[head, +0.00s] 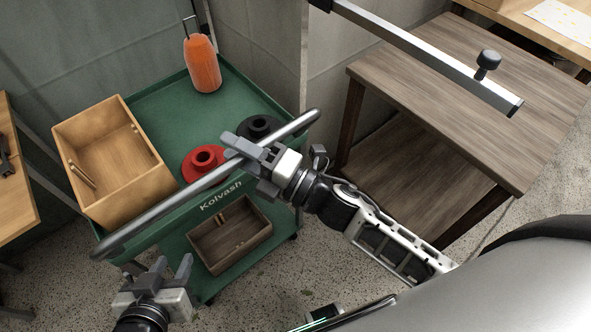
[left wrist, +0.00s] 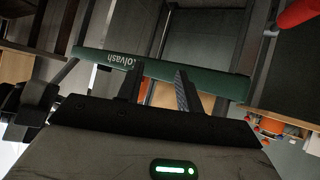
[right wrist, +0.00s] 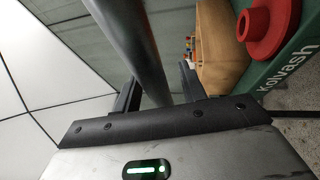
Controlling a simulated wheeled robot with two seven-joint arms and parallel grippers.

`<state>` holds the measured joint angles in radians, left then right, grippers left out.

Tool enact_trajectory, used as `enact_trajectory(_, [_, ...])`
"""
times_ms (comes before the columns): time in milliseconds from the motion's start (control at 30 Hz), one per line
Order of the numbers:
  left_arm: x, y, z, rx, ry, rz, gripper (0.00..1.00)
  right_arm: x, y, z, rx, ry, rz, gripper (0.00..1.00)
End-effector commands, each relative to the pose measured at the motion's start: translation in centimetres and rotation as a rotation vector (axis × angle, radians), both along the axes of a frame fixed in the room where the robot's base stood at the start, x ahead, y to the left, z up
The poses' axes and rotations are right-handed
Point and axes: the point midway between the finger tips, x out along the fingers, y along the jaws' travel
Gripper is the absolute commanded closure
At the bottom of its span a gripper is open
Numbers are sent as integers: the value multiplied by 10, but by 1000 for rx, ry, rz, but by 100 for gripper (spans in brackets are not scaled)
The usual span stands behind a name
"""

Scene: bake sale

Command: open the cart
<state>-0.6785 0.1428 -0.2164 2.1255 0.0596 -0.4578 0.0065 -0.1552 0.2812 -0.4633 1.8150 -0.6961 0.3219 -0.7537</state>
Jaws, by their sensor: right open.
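The green cart (head: 150,108) stands ahead, with "Kolvash" on its front edge, which also shows in the left wrist view (left wrist: 190,78). Its grey tubular handle (head: 185,199) runs diagonally across the front. My right gripper (head: 246,150) is open at the handle's right half; in the right wrist view the handle bar (right wrist: 128,40) passes between its fingers. I cannot tell whether they touch it. My left gripper (head: 172,264) is open and empty, below and apart from the handle's left end.
On the cart's top are a wooden box (head: 108,150), an orange bottle (head: 202,65), a red round piece (head: 203,158) and a black one (head: 262,127). A dark wooden box (head: 228,238) sits lower. A wooden table (head: 470,85) stands right; another table edge (head: 15,190) is left.

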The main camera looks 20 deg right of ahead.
Motion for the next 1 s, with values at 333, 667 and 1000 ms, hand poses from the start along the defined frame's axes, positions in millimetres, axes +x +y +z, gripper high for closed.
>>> enact_trajectory(333, [0, -1, -10, -14, -2, 2, 64, -46, -42, -16, -3, 7, 0, 59])
enact_trajectory(667, [1, -3, -11, -39, -12, 6, 64, -97, -90, -27, -3, 4, 1, 59])
enact_trajectory(1000, [-1, -4, -12, -48, -10, 10, 64, -114, -107, -29, -2, 1, 2, 59])
